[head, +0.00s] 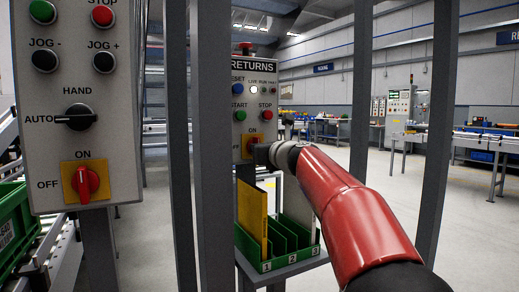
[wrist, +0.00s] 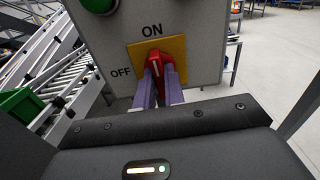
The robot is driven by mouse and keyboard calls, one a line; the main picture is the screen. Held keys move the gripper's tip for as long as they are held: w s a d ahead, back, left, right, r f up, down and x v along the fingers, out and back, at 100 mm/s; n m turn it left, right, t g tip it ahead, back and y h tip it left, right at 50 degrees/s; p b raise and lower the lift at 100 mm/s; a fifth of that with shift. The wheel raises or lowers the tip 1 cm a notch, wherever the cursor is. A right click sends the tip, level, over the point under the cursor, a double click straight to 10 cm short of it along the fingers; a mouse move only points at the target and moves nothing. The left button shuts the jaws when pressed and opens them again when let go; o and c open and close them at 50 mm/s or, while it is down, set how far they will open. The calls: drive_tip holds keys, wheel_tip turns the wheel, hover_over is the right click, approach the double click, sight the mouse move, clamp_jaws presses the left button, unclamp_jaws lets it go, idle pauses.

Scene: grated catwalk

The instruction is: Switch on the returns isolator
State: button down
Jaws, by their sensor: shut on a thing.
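The returns panel (head: 241,130) is a grey box labelled RETURNS, seen past grey posts in the head view. Its isolator is a red rotary handle on a yellow plate (head: 246,141), with ON above and OFF to the left. In the wrist view my gripper (wrist: 160,92) is shut on the red handle (wrist: 154,64). The handle looks close to upright, its white mark toward ON, with a slight tilt. In the head view my gripper (head: 262,153) covers the handle. The LIVE lamp (head: 253,89) looks bright white.
A nearer panel (head: 125,130) at left has its own red isolator handle (head: 87,182) on yellow. Grey posts (head: 211,150) stand close by. Below the returns panel, a green rack (head: 285,255) holds a yellow folder (head: 252,220). Open floor lies to the right.

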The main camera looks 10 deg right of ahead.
drive_tip(key=shift+f+m, duration=0.1)
drive_tip(key=shift+m, duration=0.2)
drive_tip(key=c, duration=1.5)
unclamp_jaws()
drive_tip(key=b+v, duration=0.2)
drive_tip(key=v, duration=0.6)
